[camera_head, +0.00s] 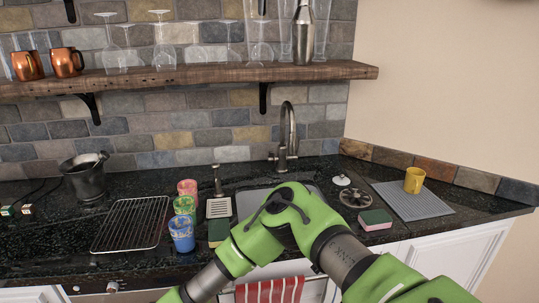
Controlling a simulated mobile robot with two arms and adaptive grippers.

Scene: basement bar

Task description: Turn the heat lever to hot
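I cannot make out a lever marked for heat. A tall dark metal faucet (289,135) stands behind the sink (250,200); no handle on it is clear to me. A small metal knob-like part (112,286) shows below the counter's front edge at the lower left, too small to tell what it is. A green and grey arm of mine comes in from the lower right, bends in front of the sink and runs down to the lower left. It hides much of the sink. Neither gripper can be seen.
Red, green and blue cups (181,234) and a wire rack (131,225) stand left of the sink. A yellow mug (414,180) is on a grey drying mat (405,200) at right, near a sponge (375,220). A wooden shelf (190,77) with glasses hangs above.

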